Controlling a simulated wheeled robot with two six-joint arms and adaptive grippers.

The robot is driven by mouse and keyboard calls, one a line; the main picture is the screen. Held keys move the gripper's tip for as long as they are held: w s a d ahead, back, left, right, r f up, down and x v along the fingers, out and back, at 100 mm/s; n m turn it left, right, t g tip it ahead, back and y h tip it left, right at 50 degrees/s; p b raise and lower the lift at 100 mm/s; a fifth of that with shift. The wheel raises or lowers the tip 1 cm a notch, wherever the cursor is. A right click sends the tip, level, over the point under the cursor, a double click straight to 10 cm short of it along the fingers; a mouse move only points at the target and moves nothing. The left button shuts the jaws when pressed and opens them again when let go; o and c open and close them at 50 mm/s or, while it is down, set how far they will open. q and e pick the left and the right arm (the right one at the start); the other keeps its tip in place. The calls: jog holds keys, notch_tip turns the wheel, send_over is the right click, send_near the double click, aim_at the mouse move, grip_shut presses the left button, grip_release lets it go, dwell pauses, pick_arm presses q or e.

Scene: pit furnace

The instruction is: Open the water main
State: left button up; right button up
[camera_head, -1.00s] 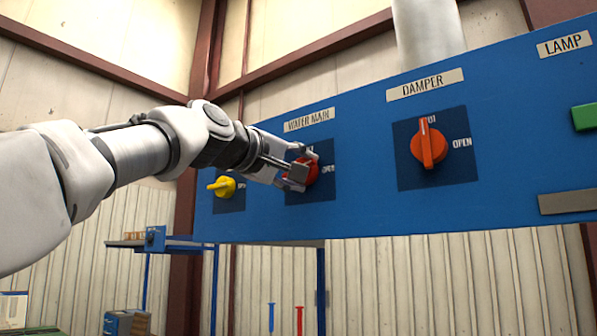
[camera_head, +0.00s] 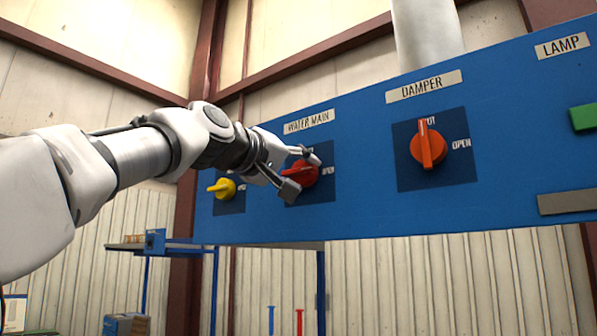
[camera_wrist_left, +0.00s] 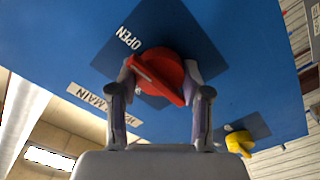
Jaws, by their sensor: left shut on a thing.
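The WATER MAIN knob (camera_head: 304,176) is red and sits on a dark square plate of the blue panel, under its label (camera_head: 309,120). My left gripper (camera_head: 300,173) is at this knob, one finger above right of it and one below left. In the left wrist view the two fingers (camera_wrist_left: 159,100) are on either side of the red knob (camera_wrist_left: 165,68), shut on it. The knob's ridge runs slantwise from near the OPEN mark (camera_wrist_left: 128,38) toward the yellow knob's side, close to level on the panel. The fingers partly hide it. My right gripper is not in view.
A yellow knob (camera_head: 224,188) sits close to the left of the gripper. The orange DAMPER knob (camera_head: 428,147) stands upright to the right. A green button (camera_head: 584,117) is at the right edge. A shelf (camera_head: 180,246) is below left.

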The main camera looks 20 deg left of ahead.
pick_arm(q)
jog(key=o, duration=1.2)
jog(key=shift+w+f, duration=0.1)
jog(key=shift+c, duration=0.2)
